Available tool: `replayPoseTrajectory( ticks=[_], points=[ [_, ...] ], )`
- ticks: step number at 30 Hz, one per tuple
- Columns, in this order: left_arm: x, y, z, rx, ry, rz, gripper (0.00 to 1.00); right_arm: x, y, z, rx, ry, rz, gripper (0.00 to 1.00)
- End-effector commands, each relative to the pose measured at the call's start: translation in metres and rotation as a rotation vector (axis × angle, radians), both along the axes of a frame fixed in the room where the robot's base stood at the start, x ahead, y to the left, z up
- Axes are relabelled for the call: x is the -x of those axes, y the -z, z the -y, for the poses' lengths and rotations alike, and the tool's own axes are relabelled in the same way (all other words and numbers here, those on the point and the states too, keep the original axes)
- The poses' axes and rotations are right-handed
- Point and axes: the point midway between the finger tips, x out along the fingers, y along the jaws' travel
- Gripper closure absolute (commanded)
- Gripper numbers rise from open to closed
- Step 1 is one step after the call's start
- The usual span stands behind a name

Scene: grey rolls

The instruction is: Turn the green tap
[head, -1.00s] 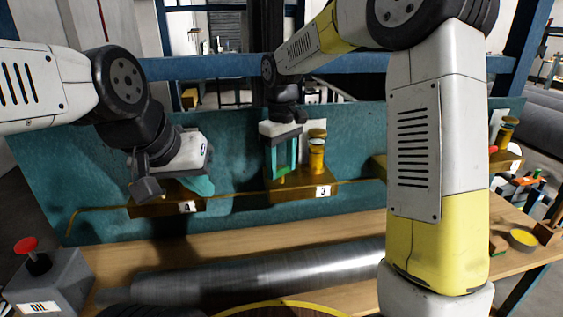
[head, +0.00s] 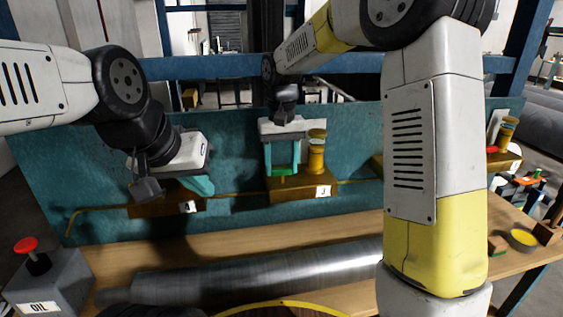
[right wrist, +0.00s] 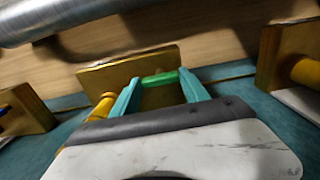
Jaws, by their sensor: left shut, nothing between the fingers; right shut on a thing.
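The green tap handle (head: 283,171) lies across the front of a middle brown block (head: 318,180) on the teal panel. My right gripper (head: 283,165) has its two teal fingers at the ends of the handle and is shut on it. The right wrist view shows the green handle (right wrist: 160,79) as a bar spanning between the fingers (right wrist: 158,88). My left gripper (head: 203,187) is shut and empty, in front of the left brown block (head: 160,205). Its fingers partly hide that block.
A yellow cylinder (head: 316,155) stands beside the tap on the middle block. A thin yellow pipe (head: 100,210) runs along the panel. A long metal roll (head: 260,272) lies in front. An oil box (head: 45,280) with a red button is at lower left.

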Motion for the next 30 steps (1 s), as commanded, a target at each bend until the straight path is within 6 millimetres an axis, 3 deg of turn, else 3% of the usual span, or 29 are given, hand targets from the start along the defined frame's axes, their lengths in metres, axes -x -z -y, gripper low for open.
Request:
replayPoseTrajectory(
  ticks=[11, 12, 15, 25, 30],
  points=[
    [0.0, 0.0, 0.0, 0.0, 0.0, 0.0, 1.0, -0.001, -0.001, 0.0, -0.002, 0.005, 0.005, 0.88],
    [0.0, 0.0, 0.0, 0.0, 0.0, 0.0, 1.0, -0.001, -0.001, 0.0, -0.002, 0.005, 0.005, 0.45],
    [0.0, 0.0, 0.0, 0.0, 0.0, 0.0, 1.0, -0.001, -0.001, 0.0, -0.002, 0.005, 0.005, 0.26],
    [0.0, 0.0, 0.0, 0.0, 0.0, 0.0, 1.0, 0.0, -0.002, 0.0, 0.0, 0.004, 0.002, 0.25],
    [0.0, 0.0, 0.0, 0.0, 0.0, 0.0, 1.0, -0.001, -0.021, -0.001, -0.002, 0.004, 0.005, 0.25]
  ],
)
